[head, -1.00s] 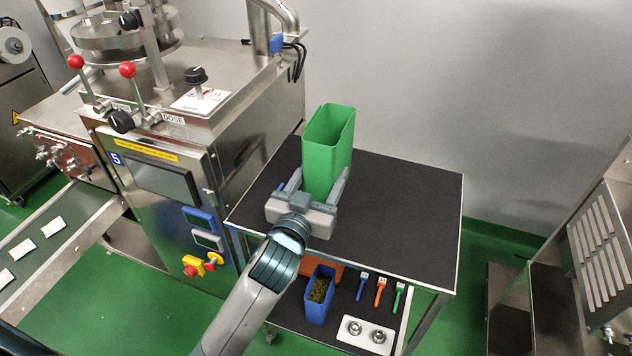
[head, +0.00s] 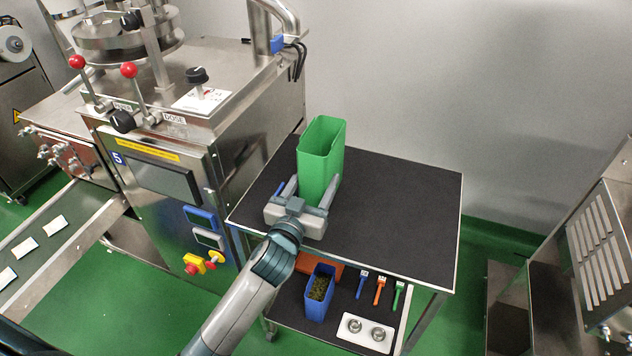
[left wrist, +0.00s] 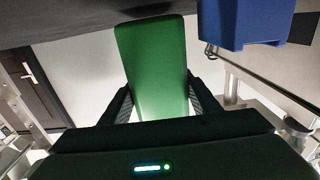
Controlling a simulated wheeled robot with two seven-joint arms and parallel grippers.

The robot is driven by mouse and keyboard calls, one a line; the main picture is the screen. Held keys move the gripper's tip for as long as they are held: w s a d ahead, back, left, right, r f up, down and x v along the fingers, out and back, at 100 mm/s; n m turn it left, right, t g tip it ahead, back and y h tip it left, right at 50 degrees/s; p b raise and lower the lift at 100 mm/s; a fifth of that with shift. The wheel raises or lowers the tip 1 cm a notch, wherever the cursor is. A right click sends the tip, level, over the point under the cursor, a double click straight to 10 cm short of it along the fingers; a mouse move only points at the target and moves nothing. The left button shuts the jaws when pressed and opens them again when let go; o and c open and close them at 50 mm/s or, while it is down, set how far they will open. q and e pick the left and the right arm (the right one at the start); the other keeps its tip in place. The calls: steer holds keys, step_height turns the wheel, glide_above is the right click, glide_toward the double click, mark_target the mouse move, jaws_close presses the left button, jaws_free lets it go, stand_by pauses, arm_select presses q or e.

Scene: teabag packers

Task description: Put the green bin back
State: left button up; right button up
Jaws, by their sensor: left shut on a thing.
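The green bin (head: 320,160) is a tall, open-topped box, upright at the left part of the black table top (head: 400,205). My left gripper (head: 306,192) has its two fingers on either side of the bin's lower part and is shut on it. In the left wrist view the green bin (left wrist: 155,65) stands between the two dark fingers (left wrist: 160,105). I cannot tell whether the bin's base touches the table top. My right gripper is not in view.
A steel machine (head: 165,180) with a screen and knobs stands left of the table. On the lower shelf are a blue bin (head: 319,292) with dark contents, colored tools (head: 379,290) and a white tray (head: 364,333). The table's right side is clear.

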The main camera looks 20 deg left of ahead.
arm_select(q)
steer(key=shift+f, duration=0.35)
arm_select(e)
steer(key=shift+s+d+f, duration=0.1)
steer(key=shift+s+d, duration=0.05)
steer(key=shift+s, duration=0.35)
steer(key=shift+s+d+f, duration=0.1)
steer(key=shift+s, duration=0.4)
arm_select(q)
steer(key=shift+f, duration=0.1)
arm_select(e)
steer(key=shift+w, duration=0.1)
arm_select(q)
steer(key=o, duration=1.2)
steer(key=shift+f, duration=0.1)
steer(key=shift+o, duration=1.2)
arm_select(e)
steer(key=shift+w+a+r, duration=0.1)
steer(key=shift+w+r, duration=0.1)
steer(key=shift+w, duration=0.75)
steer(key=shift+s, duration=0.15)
